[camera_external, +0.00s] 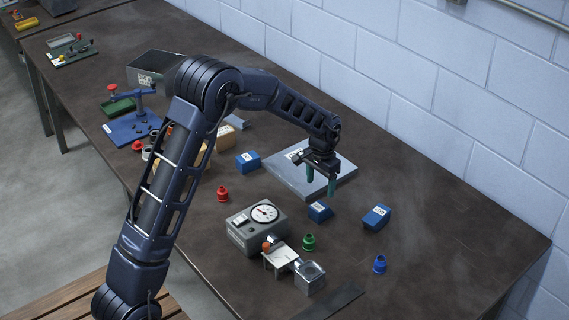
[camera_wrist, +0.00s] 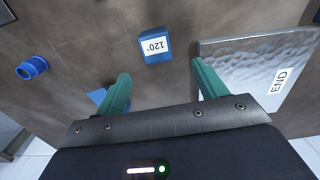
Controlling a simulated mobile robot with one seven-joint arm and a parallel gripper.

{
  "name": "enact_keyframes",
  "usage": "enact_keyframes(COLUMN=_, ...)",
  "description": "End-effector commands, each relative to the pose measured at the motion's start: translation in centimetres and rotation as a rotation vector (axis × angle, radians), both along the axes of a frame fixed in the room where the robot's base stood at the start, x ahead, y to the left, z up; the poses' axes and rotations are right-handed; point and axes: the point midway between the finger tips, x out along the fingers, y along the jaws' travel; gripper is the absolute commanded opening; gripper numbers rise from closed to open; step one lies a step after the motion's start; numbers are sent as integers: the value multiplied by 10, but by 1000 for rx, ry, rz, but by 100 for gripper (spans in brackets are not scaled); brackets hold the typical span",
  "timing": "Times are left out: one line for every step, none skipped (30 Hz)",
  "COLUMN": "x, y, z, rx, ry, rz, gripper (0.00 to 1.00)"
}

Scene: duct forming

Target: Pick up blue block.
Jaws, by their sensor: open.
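Several blue blocks lie on the dark table in the external view: one (camera_external: 377,217) at the right with a white label, one (camera_external: 319,211) near the middle, and one (camera_external: 248,162) left of the metal plate. My gripper (camera_external: 320,183) is open and empty, pointing down above the near right side of the plate. Another blue piece (camera_wrist: 96,97) is partly hidden behind the left finger.
The metal plate (camera_external: 338,178), labelled END in the wrist view (camera_wrist: 238,62), lies below my gripper. A grey gauge box (camera_external: 244,229), a green fitting (camera_external: 309,242), a red fitting (camera_external: 222,194) and a blue fitting (camera_external: 380,264) stand nearby. The table's right end is clear.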

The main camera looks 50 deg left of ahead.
Motion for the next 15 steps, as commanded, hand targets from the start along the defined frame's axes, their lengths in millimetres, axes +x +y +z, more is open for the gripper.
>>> enact_keyframes(x=-1, y=0, z=-8, rx=-1, ry=3, rz=0, gripper=71)
enact_keyframes(x=-1, y=0, z=-13, rx=-1, ry=4, rz=0, gripper=71)
enact_keyframes(x=-1, y=0, z=-19, rx=0, ry=3, rz=0, gripper=71)
enact_keyframes(x=-1, y=0, z=-23, rx=-1, ry=3, rz=0, gripper=71)
enact_keyframes(x=-1, y=0, z=-27, rx=0, ry=4, rz=0, gripper=71)
enact_keyframes(x=-1, y=0, z=-33, rx=0, ry=3, rz=0, gripper=71)
enact_keyframes(x=-1, y=0, z=-36, rx=0, ry=3, rz=0, gripper=71)
enact_keyframes(x=-1, y=-1, z=-39, rx=0, ry=2, rz=0, gripper=71)
enact_keyframes(x=-1, y=-1, z=-42, rx=0, ry=3, rz=0, gripper=71)
enact_keyframes(x=-1, y=-1, z=-43, rx=0, ry=3, rz=0, gripper=71)
enact_keyframes(x=-1, y=-1, z=-44, rx=0, ry=2, rz=0, gripper=71)
enact_keyframes(x=-1, y=-1, z=-46, rx=0, ry=2, rz=0, gripper=71)
enact_keyframes(x=-1, y=-1, z=-47, rx=0, ry=2, rz=0, gripper=71)
enact_keyframes(x=-1, y=-2, z=-49, rx=0, ry=2, rz=0, gripper=71)
enact_keyframes(x=-1, y=-2, z=-53, rx=0, ry=2, rz=0, gripper=71)
